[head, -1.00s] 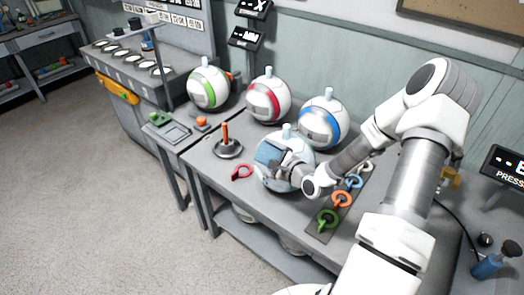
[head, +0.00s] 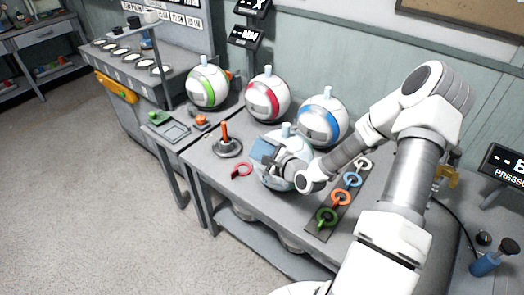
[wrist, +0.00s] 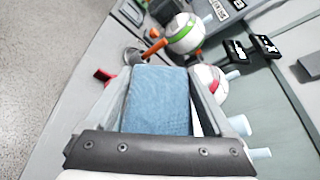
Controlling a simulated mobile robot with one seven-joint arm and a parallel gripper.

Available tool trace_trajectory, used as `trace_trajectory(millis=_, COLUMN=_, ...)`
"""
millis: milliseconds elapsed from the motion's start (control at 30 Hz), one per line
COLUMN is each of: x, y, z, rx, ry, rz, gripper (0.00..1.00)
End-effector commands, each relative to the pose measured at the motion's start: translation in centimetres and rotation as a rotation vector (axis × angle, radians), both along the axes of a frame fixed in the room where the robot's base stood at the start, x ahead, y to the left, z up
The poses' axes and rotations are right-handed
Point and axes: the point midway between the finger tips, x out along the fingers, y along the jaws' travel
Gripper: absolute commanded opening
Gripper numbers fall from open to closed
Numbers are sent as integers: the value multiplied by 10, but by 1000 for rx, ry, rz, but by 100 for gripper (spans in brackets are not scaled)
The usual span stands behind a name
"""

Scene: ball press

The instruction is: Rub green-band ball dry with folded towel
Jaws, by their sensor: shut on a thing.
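The green-band ball (head: 208,87) is white with a green band and a pale cap on top. It stands at the back left of the bench, and it also shows at the top of the wrist view (wrist: 184,34). My gripper (head: 272,160) is shut on the folded blue towel (wrist: 158,98), which fills the space between its fingers. In the head view the towel (head: 262,153) is in front of a pale-blue and white ball (head: 275,182), partly hiding it. I cannot tell whether they touch. The towel is well apart from the green-band ball.
A red-band ball (head: 267,98) and a blue-band ball (head: 322,121) stand behind my gripper.

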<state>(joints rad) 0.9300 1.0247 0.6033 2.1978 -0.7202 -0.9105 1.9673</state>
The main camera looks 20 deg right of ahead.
Motion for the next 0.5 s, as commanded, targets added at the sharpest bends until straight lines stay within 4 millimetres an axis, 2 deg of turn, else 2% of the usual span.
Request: trace_trajectory(millis=500, x=-23, y=-16, z=1, rx=1, ry=0, rz=-2, gripper=32)
